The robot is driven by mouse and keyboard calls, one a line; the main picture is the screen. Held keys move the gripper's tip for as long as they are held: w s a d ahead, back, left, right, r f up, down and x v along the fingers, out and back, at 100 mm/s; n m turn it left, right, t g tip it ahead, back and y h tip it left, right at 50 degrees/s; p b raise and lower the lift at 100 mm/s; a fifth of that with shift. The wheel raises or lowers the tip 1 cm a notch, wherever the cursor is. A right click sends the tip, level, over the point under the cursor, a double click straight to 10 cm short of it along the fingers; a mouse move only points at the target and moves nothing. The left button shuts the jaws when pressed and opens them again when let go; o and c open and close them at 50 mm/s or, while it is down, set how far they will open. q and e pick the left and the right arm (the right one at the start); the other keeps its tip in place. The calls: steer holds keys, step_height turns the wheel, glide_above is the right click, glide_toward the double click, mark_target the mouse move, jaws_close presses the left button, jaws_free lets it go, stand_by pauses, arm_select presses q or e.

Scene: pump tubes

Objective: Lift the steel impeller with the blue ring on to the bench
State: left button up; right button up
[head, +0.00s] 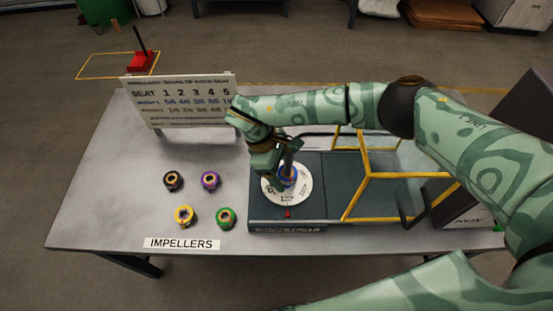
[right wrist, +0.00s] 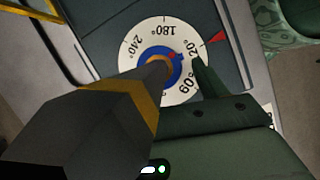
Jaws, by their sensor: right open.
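The impeller with the blue ring (head: 289,180) sits at the middle of a round white dial (head: 275,194) marked in degrees, on the dark platform. In the right wrist view its blue ring (right wrist: 175,79) shows around a copper-coloured centre, partly hidden by a dark shaft-like part with a yellow band (right wrist: 118,100). My right gripper (head: 284,170) is open and points down over the dial, close to the impeller. In the right wrist view a green finger (right wrist: 203,80) stands beside the ring; I cannot tell whether it touches. My left gripper is out of view.
Black (head: 173,181), purple (head: 210,181), yellow (head: 184,216) and green (head: 226,218) ringed impellers stand on the grey bench (head: 110,200) behind the IMPELLERS label (head: 182,244). A seat sign (head: 180,101) stands behind. A yellow-framed clear guard (head: 362,175) is right of the dial.

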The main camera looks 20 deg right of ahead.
steer(key=c, duration=1.3)
arm_select(q)
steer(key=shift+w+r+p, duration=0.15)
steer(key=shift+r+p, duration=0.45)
steer(key=shift+p, duration=0.05)
arm_select(e)
steer(key=shift+r, duration=0.55)
steer(key=shift+r, duration=0.1)
steer(key=shift+r+p, duration=2.95)
steer(key=shift+r, duration=0.65)
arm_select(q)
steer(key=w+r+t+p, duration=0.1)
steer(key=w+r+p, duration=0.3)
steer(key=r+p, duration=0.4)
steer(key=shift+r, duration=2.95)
arm_select(e)
step_height(320, 180, up, 10)
glide_above(282, 171)
steer(key=shift+r, duration=0.1)
